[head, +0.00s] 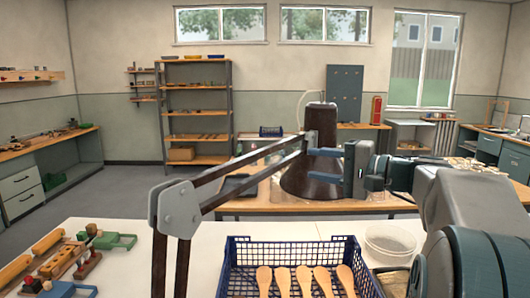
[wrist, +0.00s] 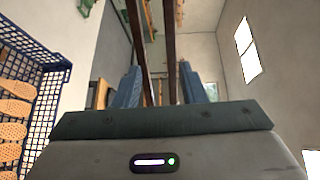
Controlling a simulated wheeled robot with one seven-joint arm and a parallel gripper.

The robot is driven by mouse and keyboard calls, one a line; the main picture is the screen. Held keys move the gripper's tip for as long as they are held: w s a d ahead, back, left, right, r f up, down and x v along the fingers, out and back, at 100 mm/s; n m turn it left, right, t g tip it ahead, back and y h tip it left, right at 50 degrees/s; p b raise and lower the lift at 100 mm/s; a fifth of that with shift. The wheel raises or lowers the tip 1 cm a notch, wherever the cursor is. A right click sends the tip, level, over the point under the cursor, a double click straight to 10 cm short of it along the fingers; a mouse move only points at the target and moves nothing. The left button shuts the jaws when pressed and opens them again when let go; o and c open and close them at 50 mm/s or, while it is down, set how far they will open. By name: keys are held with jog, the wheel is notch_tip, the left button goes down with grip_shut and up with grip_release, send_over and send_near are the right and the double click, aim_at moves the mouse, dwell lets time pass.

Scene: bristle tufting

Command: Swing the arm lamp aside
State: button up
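The arm lamp has paired dark brown bars (head: 245,168), a grey joint plate (head: 179,208) and a dark brown conical shade (head: 300,185). The shade hangs at the middle of the head view, behind my gripper. My gripper (head: 326,164) has blue fingers standing apart at the shade end of the upper bars. In the wrist view the lamp bars (wrist: 170,50) run between the two fingers (wrist: 161,88). Small gaps seem to show between fingers and bars; contact is not clear. The gripper's far side is partly hidden.
A blue basket (head: 290,243) with several wooden brush bodies stands on the white worktop (head: 130,232), below the lamp. A clear round bowl (head: 390,240) is right of it. Wooden blocks and green and blue clamps lie at left. A wooden-topped bench (head: 240,208) stands beyond.

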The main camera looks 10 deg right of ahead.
aim_at(274, 149)
jog(key=p+x, duration=0.1)
jog(key=x, duration=0.3)
jog(key=r+p+x, duration=0.1)
jog(key=x, duration=0.4)
jog(key=p+x, duration=0.2)
jog(key=x, duration=0.2)
jog(key=shift+w+d+r, duration=0.25)
jog(key=shift+w+r, duration=0.05)
jog(key=shift+w, duration=0.2)
grip_shut()
